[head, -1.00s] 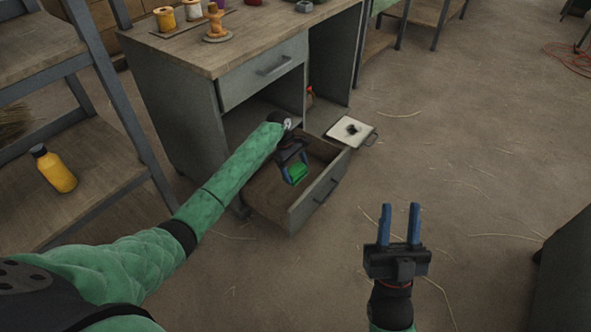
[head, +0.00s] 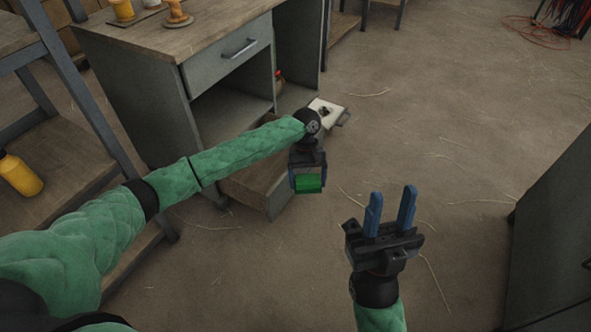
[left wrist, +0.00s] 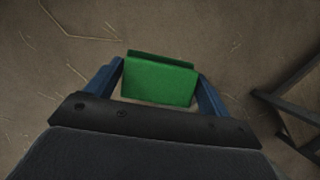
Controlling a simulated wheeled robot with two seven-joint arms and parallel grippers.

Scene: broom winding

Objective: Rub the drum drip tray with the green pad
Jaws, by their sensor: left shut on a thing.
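The green pad (head: 308,184) is gripped between the blue fingers of my left gripper (head: 308,178). It hangs in the air just off the right front of the open drawer. In the left wrist view the pad (left wrist: 158,82) spans the gap between both fingers, above bare floor. A white square tray (head: 317,104) with a dark stain and a handle, which looks like the drip tray, lies beyond my left wrist, which partly covers it. The pad is apart from it. My right gripper (head: 390,208) is open and empty, in front of the floor at the right.
The open drawer (head: 277,200) of the grey workbench (head: 135,98) is partly hidden under my left arm. A red-topped bottle (head: 279,83) stands in the bench's recess. A shelf with a yellow bottle (head: 20,176) is at left, a dark cabinet (head: 560,235) at right. The middle floor is clear.

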